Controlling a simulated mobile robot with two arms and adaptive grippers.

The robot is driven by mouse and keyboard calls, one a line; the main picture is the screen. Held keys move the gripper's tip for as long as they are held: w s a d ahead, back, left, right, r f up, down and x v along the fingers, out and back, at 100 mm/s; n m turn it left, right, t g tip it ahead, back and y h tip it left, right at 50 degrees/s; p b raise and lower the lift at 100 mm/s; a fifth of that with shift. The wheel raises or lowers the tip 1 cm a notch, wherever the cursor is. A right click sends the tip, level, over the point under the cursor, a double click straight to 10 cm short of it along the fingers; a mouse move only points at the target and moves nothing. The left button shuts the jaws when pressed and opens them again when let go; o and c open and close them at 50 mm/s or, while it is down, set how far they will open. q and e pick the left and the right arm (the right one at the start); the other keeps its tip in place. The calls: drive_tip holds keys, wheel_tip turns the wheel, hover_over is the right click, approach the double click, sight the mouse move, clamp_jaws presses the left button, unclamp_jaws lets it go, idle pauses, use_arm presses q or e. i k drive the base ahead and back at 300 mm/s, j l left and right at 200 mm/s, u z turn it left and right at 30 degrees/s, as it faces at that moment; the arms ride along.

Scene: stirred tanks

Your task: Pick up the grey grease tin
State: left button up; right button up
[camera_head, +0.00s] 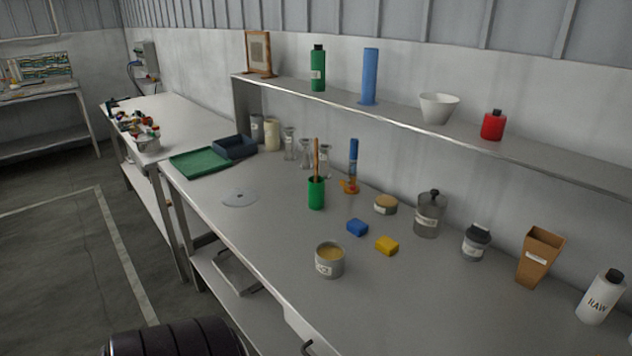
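A round grey tin (330,265) with a pale label and tan grease in its open top stands upright near the front edge of the grey workbench (270,240). It looks like the grey grease tin. Nothing touches it, and its front and top show fully. A lower, smaller round tin (385,205) with a tan top stands further back. Neither of my grippers shows in the head view.
A blue block (357,227) and a yellow block (387,246) lie behind the tin. A green cup (316,194) with a stick stands further left. A dark jar (476,243) and a brown container (540,257) stand right. The shelf (400,122) overhangs the back.

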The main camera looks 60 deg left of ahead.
sight(330, 255)
drive_tip(key=u, duration=1.7)
